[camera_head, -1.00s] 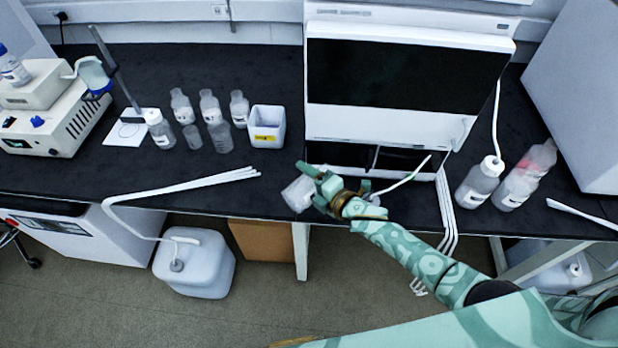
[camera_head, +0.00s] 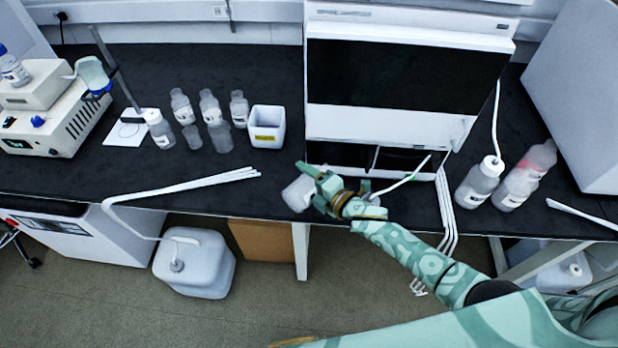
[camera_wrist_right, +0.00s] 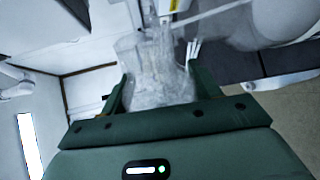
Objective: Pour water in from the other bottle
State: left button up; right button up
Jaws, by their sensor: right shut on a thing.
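My right gripper (camera_head: 314,186) is shut on a clear bottle (camera_head: 297,194) at the front edge of the bench, below the white instrument. The bottle lies tilted, and the fingers hide part of it. In the right wrist view the bottle (camera_wrist_right: 155,78) sits between the two green fingers, its neck pointing away from the gripper. I cannot tell its water level. At the right stand a capped bottle (camera_head: 478,186) with a white tube in its top and a bottle with a pinkish upper part (camera_head: 524,180). My left gripper is not in view.
The white instrument (camera_head: 405,125) stands behind the gripper. Several small bottles (camera_head: 209,105) and a white square container (camera_head: 267,126) stand to the left. White tubing (camera_head: 190,185) lies along the bench front. A white jug (camera_head: 197,265) stands on the floor.

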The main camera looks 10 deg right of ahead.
dwell(0.5)
jog(key=shift+s+a+f+n+b, duration=0.1)
jog(key=shift+f+n+b, duration=0.3)
jog(key=shift+n+b, duration=0.4)
jog(key=shift+r+n+h, duration=0.1)
jog(key=shift+n+h, duration=0.2)
jog(key=shift+h, duration=0.1)
jog(key=n, duration=0.1)
jog(key=r+n+t+b, duration=0.1)
jog(key=shift+r+n, duration=0.3)
jog(key=shift+n, duration=0.1)
